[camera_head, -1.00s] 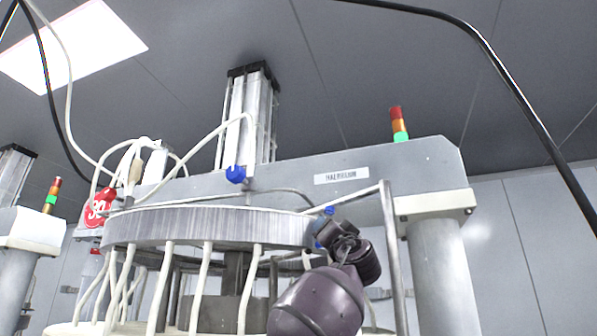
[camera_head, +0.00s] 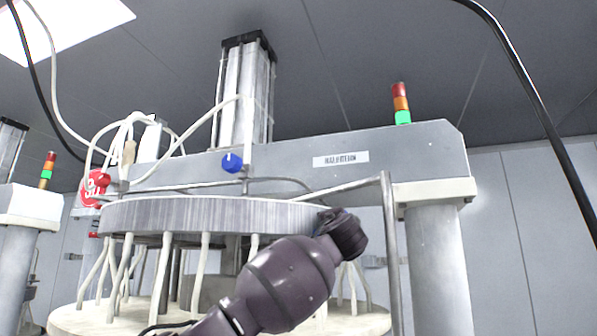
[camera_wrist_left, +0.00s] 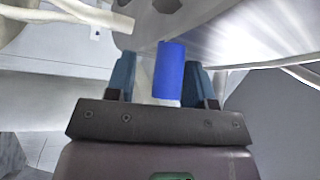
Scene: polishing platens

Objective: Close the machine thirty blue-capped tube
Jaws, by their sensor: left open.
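In the left wrist view a blue cap (camera_wrist_left: 169,70) stands upright between the two fingers of my left gripper (camera_wrist_left: 161,77). The fingers are open, with a visible gap on each side of the cap. A pale part shows just below it. In the head view my left wrist (camera_head: 340,235) is at the right edge of the ribbed disc (camera_head: 210,215) and hides the fingers and this cap. Another blue cap (camera_head: 232,162) is on the machine above the disc. A red round sign (camera_head: 95,188) hangs at the left; its number is partly covered. My right gripper is not in view.
White tubes (camera_head: 162,280) run from the disc down to a pale round platen (camera_head: 75,318). A metal post (camera_head: 391,250) stands close to the right of my wrist. The grey overhead beam (camera_head: 400,155) spans above. A black cable (camera_head: 535,100) hangs at the right.

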